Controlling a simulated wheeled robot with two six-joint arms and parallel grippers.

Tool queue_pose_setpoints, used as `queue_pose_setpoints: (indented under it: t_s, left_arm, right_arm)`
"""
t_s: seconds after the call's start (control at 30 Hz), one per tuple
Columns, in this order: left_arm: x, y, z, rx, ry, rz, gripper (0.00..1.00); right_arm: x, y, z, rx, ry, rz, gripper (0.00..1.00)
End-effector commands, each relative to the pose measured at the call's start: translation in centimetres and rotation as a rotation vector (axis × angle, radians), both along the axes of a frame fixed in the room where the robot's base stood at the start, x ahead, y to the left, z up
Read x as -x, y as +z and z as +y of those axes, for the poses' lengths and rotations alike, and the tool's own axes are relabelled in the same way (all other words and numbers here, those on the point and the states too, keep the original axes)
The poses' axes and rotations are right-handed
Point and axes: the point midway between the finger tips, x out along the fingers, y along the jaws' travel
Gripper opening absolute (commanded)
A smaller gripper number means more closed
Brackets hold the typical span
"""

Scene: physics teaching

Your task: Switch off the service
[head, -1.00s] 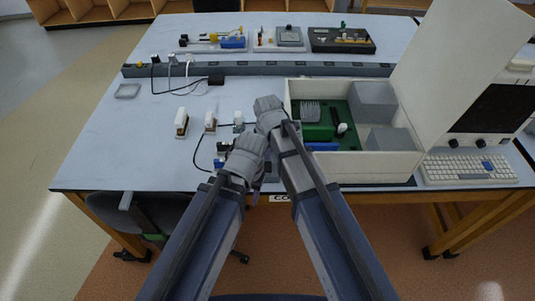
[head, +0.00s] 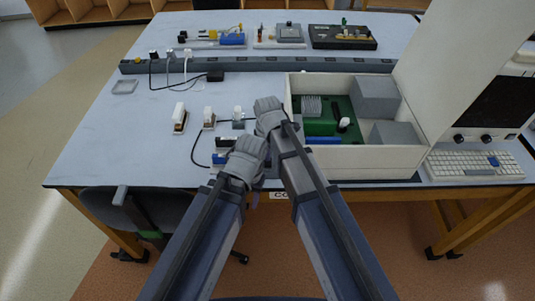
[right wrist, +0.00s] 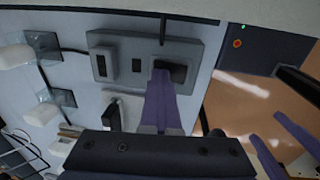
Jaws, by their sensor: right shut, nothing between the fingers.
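A grey panel (right wrist: 198,48) with dark rocker-like switches lies on the bench in the right wrist view. My right gripper (right wrist: 160,76) is shut and empty, its purple fingertips at the panel's dark right-hand switch (right wrist: 172,70); I cannot tell whether they touch it. In the head view my right gripper (head: 270,112) is beside the left wall of an open white case, its fingers hidden. My left gripper (head: 246,162) is nearer the bench's front edge. Two separated purple fingers (right wrist: 284,143), seemingly the left gripper's, show at the right of the wrist view.
The open white computer case (head: 375,160) with a green board stands right of the grippers, with a keyboard (head: 475,165) beyond it. Several small white plug-like items (head: 180,117) and cables are left. A grey socket strip (head: 290,66) crosses the bench.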

Motion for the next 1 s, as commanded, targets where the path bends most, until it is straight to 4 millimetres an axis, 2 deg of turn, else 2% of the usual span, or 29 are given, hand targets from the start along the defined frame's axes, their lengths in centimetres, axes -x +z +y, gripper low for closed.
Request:
queue_pose_setpoints:
  t_s: [0.43,0.83,1.0]
  left_arm:
    - [0.0,0.2,0.0,0.000,0.000,0.000,0.50]
    - [0.0,0.3,0.0,0.000,0.000,0.000,0.50]
    - [0.0,1.0,0.0,0.000,0.000,0.000,0.50]
  right_arm:
    - [1.7,0.2,0.0,0.000,0.001,0.004,0.00]
    - [1.7,0.3,0.0,0.000,0.000,0.002,0.00]
    - [1.7,1.0,0.0,0.000,0.000,0.001,0.00]
